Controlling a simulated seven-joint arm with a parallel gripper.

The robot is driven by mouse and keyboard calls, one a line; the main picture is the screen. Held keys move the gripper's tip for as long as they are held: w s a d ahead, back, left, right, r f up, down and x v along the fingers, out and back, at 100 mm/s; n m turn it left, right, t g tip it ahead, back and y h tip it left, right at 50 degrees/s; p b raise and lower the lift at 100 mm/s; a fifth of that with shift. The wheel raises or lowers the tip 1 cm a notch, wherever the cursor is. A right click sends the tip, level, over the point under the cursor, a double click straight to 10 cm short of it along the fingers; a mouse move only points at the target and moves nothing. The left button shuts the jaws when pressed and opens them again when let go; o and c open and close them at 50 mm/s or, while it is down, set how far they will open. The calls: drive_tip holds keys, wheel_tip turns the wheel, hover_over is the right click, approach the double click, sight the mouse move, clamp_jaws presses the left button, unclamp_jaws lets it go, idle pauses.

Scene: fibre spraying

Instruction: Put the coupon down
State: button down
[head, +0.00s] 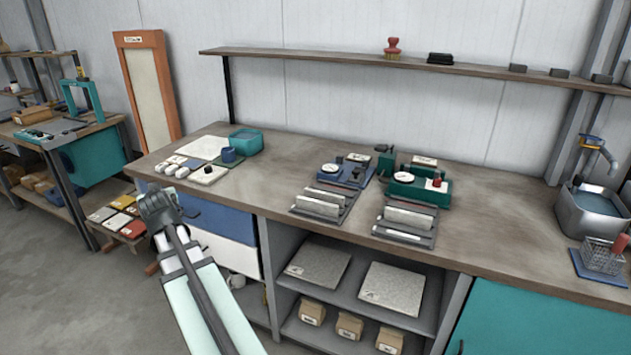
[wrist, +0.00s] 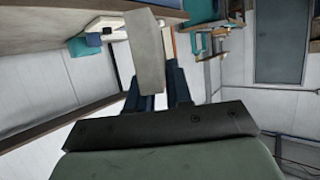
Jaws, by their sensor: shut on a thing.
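My gripper (head: 160,198) is at the left front of the workbench (head: 300,150), by the bench's left end. In the wrist view my gripper (wrist: 153,82) has its two dark blue fingers shut on a flat grey coupon (wrist: 148,48). The coupon sticks out beyond the fingertips and looks clear of any surface there. In the head view I cannot make the coupon out.
A teal bin (head: 246,140) and a small blue cup (head: 229,155) stand right of the sheet. Coloured samples (head: 120,218) sit on a low stand at left. The bench front between sheet and racks is clear.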

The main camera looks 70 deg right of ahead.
drive_tip(key=s+d+f+m+g+h, duration=0.2)
drive_tip(key=s+d+m+g+h, duration=0.3)
drive_tip(key=s+d, duration=1.75)
drive_tip(key=s+d+f+m+g, duration=0.1)
drive_tip(key=s+d+m+g, duration=0.1)
drive_tip(key=s, duration=0.6)
drive_tip(key=s+d+f+m+g, duration=0.1)
drive_tip(key=s+d, duration=0.3)
drive_tip(key=s, duration=0.5)
drive_tip(key=s+d+f+m+g, duration=0.2)
drive_tip(key=s+d+f, duration=0.1)
drive_tip(key=s, duration=0.6)
drive_tip(key=shift+s+m+g, duration=0.25)
drive_tip(key=shift+m+g, duration=0.05)
drive_tip(key=shift+g, duration=0.1)
drive_tip(key=d, duration=1.8)
drive_tip(key=shift+f, duration=1.75)
drive_tip(key=c, duration=1)
unclamp_jaws()
drive_tip(key=shift+f, duration=0.1)
drive_tip(key=shift+c, duration=0.2)
